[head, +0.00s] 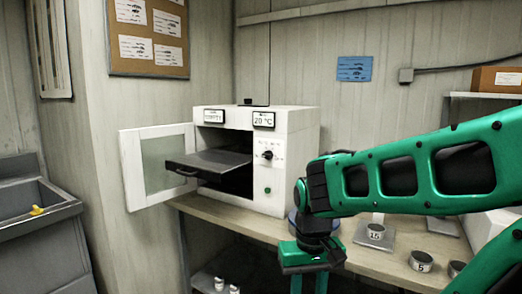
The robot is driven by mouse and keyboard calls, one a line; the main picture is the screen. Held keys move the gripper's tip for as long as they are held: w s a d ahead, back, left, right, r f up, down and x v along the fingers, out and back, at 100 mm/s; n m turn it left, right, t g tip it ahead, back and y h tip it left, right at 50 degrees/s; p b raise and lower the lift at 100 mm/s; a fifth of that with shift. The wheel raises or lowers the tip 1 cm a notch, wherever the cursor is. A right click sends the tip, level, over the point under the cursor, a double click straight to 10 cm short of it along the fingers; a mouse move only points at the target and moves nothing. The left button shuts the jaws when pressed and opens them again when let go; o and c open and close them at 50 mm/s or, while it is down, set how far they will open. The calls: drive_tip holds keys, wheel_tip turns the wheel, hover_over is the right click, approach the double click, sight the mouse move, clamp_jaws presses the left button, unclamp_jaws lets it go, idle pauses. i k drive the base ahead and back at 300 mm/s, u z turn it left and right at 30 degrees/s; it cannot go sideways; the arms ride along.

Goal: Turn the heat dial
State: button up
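A white oven (294,145) stands on the bench against the back wall. Its heat dial (267,155) is a small black knob with marks around it, on the front panel right of the chamber. Above it a label (263,120) reads 20 °C. The oven door (158,165) is swung open to the left, and a dark tray (208,162) sticks out of the chamber. My gripper (309,284) hangs low in front of the bench, below and right of the dial, apart from it. Its two fingers are spread with nothing seen between them; their tips are cut off by the frame.
Weights (376,231) marked with numbers sit on the bench (350,256) at right. A grey sink (35,225) with a yellow item is at far left. The open door and tray jut out left of the dial; space before the dial is clear.

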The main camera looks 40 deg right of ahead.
sight(269, 154)
drive_tip(key=z, duration=0.3)
drive_tip(key=i, duration=1.15)
drive_tip(key=z, duration=0.35)
